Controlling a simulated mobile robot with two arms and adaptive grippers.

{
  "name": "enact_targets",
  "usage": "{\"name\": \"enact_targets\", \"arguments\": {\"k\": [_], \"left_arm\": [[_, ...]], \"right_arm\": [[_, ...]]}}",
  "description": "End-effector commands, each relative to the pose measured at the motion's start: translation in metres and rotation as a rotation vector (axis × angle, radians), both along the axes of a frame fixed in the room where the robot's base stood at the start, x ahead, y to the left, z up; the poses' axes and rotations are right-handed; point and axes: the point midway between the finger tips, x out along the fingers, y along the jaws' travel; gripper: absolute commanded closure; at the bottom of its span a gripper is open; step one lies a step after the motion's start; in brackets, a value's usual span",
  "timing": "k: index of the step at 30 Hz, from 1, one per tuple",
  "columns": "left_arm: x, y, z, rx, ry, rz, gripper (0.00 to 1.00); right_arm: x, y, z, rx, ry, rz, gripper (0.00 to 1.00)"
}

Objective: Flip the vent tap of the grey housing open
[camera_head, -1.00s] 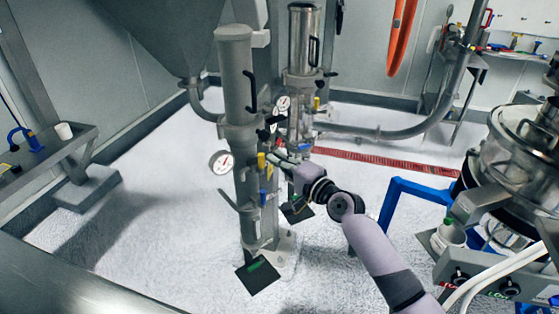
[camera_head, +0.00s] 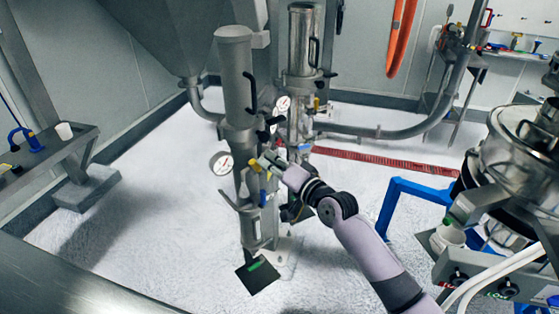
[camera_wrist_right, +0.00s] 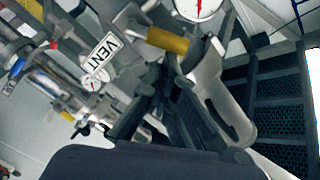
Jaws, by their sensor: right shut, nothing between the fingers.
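The grey housing (camera_head: 234,80) is a tall upright cylinder left of centre in the head view. Its vent tap has a yellow handle (camera_head: 255,166), low on the front of the housing. In the right wrist view the yellow handle (camera_wrist_right: 167,40) shows beside a white VENT label (camera_wrist_right: 101,57). My right gripper (camera_head: 268,160) is shut and empty, just right of the yellow handle. In the right wrist view its dark fingers (camera_wrist_right: 175,108) lie just below the handle; I cannot tell whether they touch it. My left gripper is not in view.
A pressure gauge (camera_head: 221,164) sticks out left of the housing. A shiny steel cylinder (camera_head: 304,40) stands close behind it. A blue frame (camera_head: 400,190) and the steel sifter (camera_head: 515,150) stand at the right.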

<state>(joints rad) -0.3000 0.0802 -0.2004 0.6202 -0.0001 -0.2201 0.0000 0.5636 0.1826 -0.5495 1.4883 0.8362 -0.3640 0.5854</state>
Motion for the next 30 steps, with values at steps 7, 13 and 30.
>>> {"name": "enact_targets", "arguments": {"k": [7, 13, 30], "left_arm": [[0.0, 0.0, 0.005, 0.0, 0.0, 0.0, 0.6], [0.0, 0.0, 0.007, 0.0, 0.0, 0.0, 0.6], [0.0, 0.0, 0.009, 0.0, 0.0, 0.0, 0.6]], "right_arm": [[-0.009, 0.011, 0.0, -0.19, -0.14, 0.002, 1.0], [-0.015, 0.02, -0.002, -0.341, -0.255, 0.003, 1.0], [-0.028, 0.037, -0.015, -0.706, -0.531, 0.002, 1.0]]}}
